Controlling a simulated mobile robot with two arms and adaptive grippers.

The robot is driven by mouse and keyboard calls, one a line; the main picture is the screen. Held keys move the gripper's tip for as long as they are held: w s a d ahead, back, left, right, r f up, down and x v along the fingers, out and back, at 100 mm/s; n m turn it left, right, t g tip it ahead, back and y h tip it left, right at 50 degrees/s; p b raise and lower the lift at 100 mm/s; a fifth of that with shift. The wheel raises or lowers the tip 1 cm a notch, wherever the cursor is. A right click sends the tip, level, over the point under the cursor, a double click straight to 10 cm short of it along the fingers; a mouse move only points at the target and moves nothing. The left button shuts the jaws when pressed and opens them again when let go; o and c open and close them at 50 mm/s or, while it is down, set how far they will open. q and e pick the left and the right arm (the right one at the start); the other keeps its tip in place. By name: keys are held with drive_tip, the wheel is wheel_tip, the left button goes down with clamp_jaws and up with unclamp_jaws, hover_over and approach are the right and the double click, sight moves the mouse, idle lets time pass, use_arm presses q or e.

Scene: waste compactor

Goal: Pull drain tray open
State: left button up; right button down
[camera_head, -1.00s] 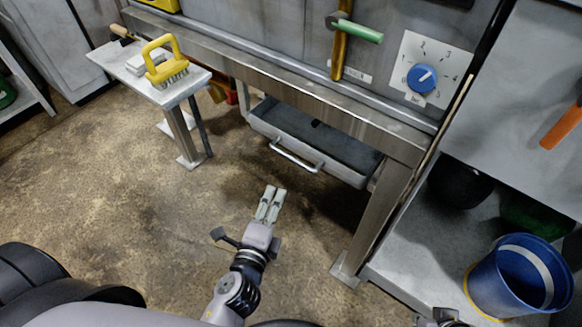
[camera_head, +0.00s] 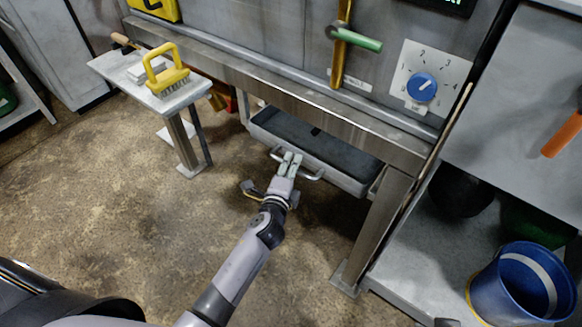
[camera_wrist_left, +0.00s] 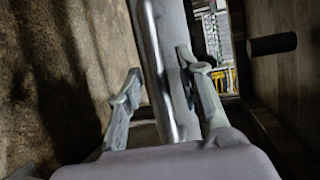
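The drain tray (camera_head: 345,178) is a shallow grey tray under the steel frame of the compactor, with a dark inside. Its metal bar handle (camera_head: 313,178) runs along the front wall. My left gripper (camera_head: 291,157) is at the handle, left of its middle. In the left wrist view the handle (camera_wrist_left: 152,50) passes between the two spread fingers of the left gripper (camera_wrist_left: 160,65), with gaps on both sides. The left gripper is open. A small dark piece at the bottom right edge of the head view may be my right gripper (camera_head: 447,322); its fingers cannot be made out.
A side table (camera_head: 190,82) with a yellow-handled brush (camera_head: 165,68) stands left of the tray. A steel leg (camera_head: 375,230) stands close on the tray's right. A blue bucket (camera_head: 515,285) is at the lower right. The floor in front of the tray is clear.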

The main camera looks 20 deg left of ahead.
use_arm(q)
drive_tip(key=shift+w, duration=0.2)
clamp_jaws()
idle(0.4)
idle(0.4)
